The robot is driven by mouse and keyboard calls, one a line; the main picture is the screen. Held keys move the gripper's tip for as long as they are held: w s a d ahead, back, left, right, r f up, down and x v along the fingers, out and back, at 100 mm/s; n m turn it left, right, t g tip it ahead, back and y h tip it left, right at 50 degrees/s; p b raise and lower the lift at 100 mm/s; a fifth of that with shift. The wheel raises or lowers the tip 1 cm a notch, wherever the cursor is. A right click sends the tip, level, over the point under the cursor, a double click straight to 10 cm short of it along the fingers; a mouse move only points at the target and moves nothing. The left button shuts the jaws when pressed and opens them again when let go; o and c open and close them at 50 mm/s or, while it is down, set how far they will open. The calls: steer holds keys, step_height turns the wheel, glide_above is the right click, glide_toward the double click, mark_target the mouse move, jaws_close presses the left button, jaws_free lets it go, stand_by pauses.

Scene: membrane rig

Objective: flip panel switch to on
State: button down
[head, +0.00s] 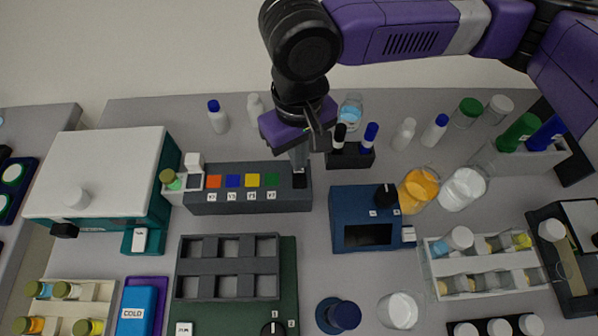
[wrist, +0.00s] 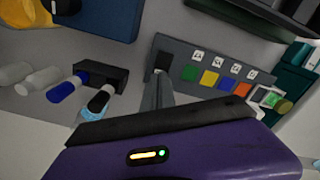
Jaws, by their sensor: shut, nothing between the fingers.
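The grey panel (head: 240,203) is a long box with orange, blue, yellow and green squares in a row, small white labels below them. A dark switch (head: 300,181) sits at its right end. My gripper (head: 299,166) is shut and empty, pointing down at that end, with its tips just above or at the switch. In the wrist view the panel (wrist: 208,62) runs to the right, and my closed fingers (wrist: 159,82) reach the dark switch (wrist: 162,60). The fingers partly hide the switch. I cannot tell whether they touch it or which way it is set.
A black holder with marker bottles (head: 350,156) stands close to the right of my gripper. A blue device with a knob (head: 350,215) is right of the panel. A grey compartment tray (head: 228,266) lies in front. A white-lidded machine (head: 100,165) stands at left.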

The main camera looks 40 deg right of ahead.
steer(key=shift+f+b, duration=0.55)
steer(key=shift+f, duration=0.4)
stand_by(0.5)
step_height(320, 180, up, 7)
steer(key=p, duration=0.7)
stand_by(0.4)
steer(key=shift+s, duration=0.1)
stand_by(0.4)
